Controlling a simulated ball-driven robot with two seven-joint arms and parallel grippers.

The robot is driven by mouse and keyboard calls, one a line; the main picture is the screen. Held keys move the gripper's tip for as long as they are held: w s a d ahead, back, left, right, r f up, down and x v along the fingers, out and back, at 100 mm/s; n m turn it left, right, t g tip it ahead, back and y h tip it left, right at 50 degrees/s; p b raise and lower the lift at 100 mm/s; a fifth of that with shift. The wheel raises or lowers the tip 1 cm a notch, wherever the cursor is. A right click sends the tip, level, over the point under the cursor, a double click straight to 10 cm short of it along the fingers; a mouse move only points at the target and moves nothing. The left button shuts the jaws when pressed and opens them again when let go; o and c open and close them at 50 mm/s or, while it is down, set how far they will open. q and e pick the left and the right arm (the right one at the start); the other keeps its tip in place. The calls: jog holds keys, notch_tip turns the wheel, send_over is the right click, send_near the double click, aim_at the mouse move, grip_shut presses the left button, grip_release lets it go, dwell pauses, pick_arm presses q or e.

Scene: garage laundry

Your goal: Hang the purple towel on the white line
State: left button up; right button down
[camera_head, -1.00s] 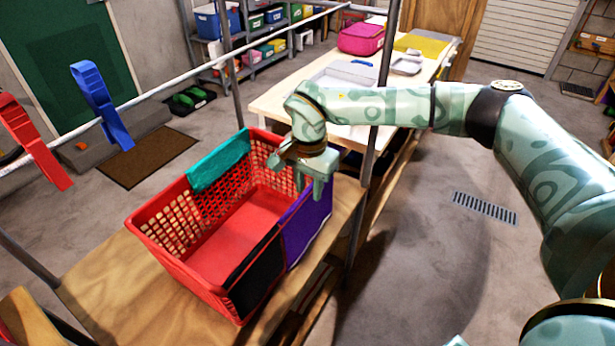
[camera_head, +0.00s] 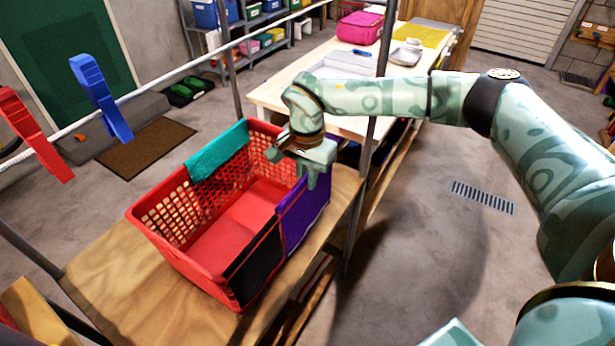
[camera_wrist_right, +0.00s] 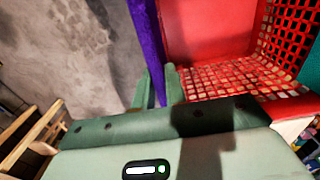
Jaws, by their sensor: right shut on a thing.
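The purple towel (camera_head: 306,208) hangs folded over the right rim of the red basket, next to a black cloth (camera_head: 256,268). My right gripper (camera_head: 312,180) is at the towel's top edge. In the right wrist view the purple towel (camera_wrist_right: 147,45) runs between the fingers of my right gripper (camera_wrist_right: 160,85), which is shut on it. The white line (camera_head: 180,84) runs diagonally across the upper left, with a blue clothespin (camera_head: 101,98) and a red clothespin (camera_head: 35,135) on it. My left gripper does not show.
The red basket (camera_head: 160,237) stands on a wooden bench (camera_head: 125,290); a teal cloth (camera_head: 217,152) hangs over its far rim. Grey metal posts (camera_head: 366,150) rise beside the bench. A pale table (camera_head: 275,97) with trays and a pink case (camera_head: 360,28) stands behind.

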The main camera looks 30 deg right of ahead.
jog(key=shift+r+p, duration=2.95)
jog(key=shift+r, duration=0.95)
jog(key=shift+f, duration=0.1)
